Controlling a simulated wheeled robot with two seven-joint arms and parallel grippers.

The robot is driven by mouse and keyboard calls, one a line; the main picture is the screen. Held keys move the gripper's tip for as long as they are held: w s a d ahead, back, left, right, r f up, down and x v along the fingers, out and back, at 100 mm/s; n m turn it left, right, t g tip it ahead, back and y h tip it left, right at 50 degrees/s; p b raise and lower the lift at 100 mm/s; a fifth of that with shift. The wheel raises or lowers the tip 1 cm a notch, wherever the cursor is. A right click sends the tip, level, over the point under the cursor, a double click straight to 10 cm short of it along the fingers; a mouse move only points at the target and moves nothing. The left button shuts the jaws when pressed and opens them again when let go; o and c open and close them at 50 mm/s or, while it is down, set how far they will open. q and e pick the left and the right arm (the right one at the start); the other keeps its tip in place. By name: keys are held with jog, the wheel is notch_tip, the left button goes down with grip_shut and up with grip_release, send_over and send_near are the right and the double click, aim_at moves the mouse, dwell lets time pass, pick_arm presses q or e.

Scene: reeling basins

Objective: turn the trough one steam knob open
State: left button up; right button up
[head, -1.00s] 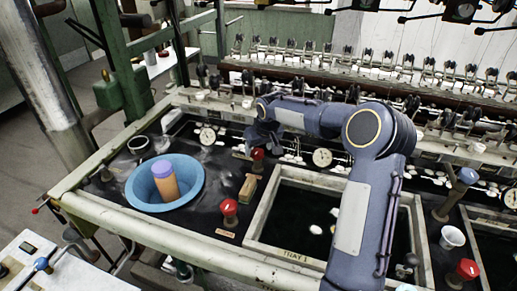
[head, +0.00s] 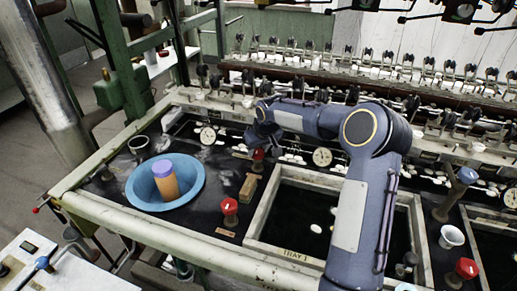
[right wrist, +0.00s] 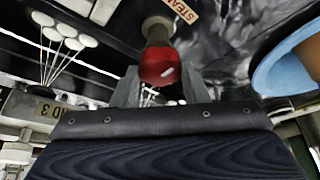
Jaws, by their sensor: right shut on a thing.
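A red steam knob (head: 258,154) stands on the black bench top behind the tray 1 trough (head: 250,222). My right gripper (head: 262,145) reaches down to it from behind and partly covers it. In the right wrist view the red knob (right wrist: 158,66) sits between the fingers of my right gripper (right wrist: 160,90), which is shut on it. A label beginning "STEA" (right wrist: 182,8) lies beside its stem. The knob's turn angle cannot be read. My left gripper is not in view.
A blue basin (head: 135,184) with an orange, purple-topped cylinder (head: 165,181) is at the left. Another red knob (head: 230,206) stands in front, and a third (head: 467,268) at right.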

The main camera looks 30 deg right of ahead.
jog(key=n+p, duration=0.1)
jog(key=n, duration=0.1)
jog(key=n+y+p, duration=0.1)
jog(key=shift+d+r+n, duration=0.15)
jog(key=shift+n, duration=0.25)
jog(key=n+y+p, duration=0.1)
jog(key=n, duration=0.2)
jog(key=shift+w+n+g+y+p, duration=0.1)
jog(key=shift+n+g+y+p, duration=0.2)
jog(key=shift+g+y+p, duration=0.1)
jog(key=n, duration=0.2)
jog(key=n+g+y+p, duration=0.1)
jog(key=n, duration=0.2)
jog(key=shift+w+d+g, duration=0.1)
jog(key=shift+d+g, duration=0.05)
jog(key=shift+g, duration=0.15)
jog(key=n+g+p, duration=0.1)
jog(key=n, duration=0.1)
jog(key=n+p, duration=0.1)
jog(key=n, duration=0.2)
jog(key=shift+w+g+y, duration=0.1)
jog(key=shift+g+y, duration=0.3)
jog(key=shift+n, duration=0.4)
jog(key=o, duration=1)
jog(key=shift+c, duration=0.2)
